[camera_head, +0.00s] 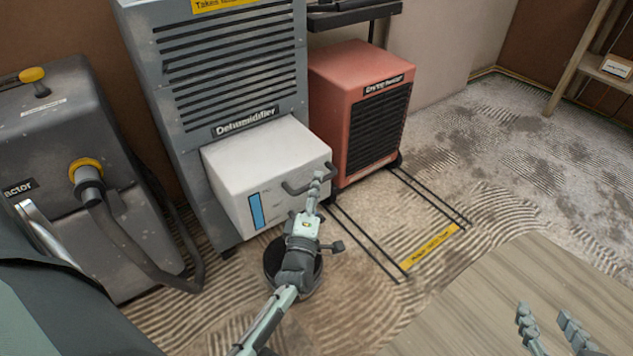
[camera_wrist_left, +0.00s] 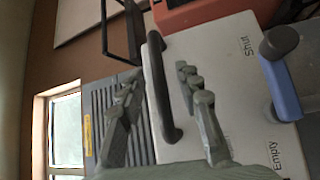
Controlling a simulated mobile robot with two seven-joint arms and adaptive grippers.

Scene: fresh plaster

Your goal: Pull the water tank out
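The white water tank (camera_head: 268,165) juts out from the front of the grey dehumidifier (camera_head: 232,75), with a blue level strip (camera_head: 256,210) on its front. Its dark bar handle (camera_head: 297,189) faces me and shows upright in the left wrist view (camera_wrist_left: 161,85). My left gripper (camera_head: 318,182) is at the handle. In the left wrist view its two fingers (camera_wrist_left: 160,110) are apart, one on each side of the handle, and I see no clear contact. My right gripper (camera_head: 548,318) is open and empty at the lower right, above the wooden surface.
A red heater (camera_head: 345,115) stands close to the tank's right. A grey extractor (camera_head: 70,130) with a hose stands at the left. A marked floor area with a yellow label (camera_head: 432,247) lies right of the tank. A wooden tabletop (camera_head: 480,310) fills the lower right.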

